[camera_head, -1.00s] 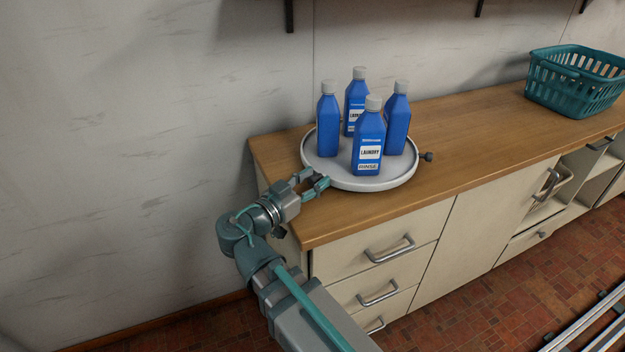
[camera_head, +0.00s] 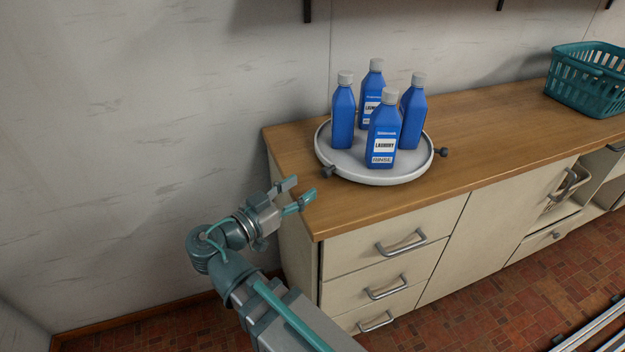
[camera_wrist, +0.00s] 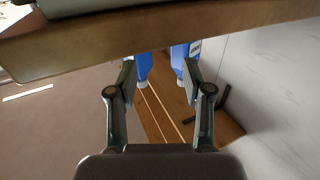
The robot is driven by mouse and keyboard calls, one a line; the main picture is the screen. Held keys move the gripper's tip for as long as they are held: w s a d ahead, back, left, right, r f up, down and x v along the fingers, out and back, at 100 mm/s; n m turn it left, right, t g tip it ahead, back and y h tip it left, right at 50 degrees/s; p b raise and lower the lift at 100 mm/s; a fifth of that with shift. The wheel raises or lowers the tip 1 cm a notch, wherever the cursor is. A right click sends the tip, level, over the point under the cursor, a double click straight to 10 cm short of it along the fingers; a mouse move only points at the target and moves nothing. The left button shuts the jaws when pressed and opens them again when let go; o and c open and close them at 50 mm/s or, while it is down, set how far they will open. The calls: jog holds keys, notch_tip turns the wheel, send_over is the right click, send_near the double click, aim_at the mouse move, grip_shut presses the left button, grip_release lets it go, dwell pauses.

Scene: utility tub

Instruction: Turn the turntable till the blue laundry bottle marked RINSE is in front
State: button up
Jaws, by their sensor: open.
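The round grey-white turntable (camera_head: 345,166) sits on the wooden counter and carries several blue bottles. The blue laundry bottle marked RINSE (camera_head: 383,140) stands upright at its near side, its label facing the head camera. Other blue bottles stand behind it, at the left (camera_head: 343,115), the back (camera_head: 371,95) and the right (camera_head: 412,115); their lower label words are unreadable. Dark knobs stick out from the rim at the front left (camera_head: 328,171) and right (camera_head: 442,152). My gripper (camera_head: 297,192) is open and empty, left of the turntable and apart from it, by the counter's left end.
A teal basket (camera_head: 590,85) stands at the right on the counter (camera_head: 480,120). Drawers with handles (camera_head: 400,242) are below the counter. The wall is close behind. In the wrist view, the counter edge (camera_wrist: 190,30) crosses the top, with blue bottles partly visible between the fingers.

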jog(key=v, duration=0.3)
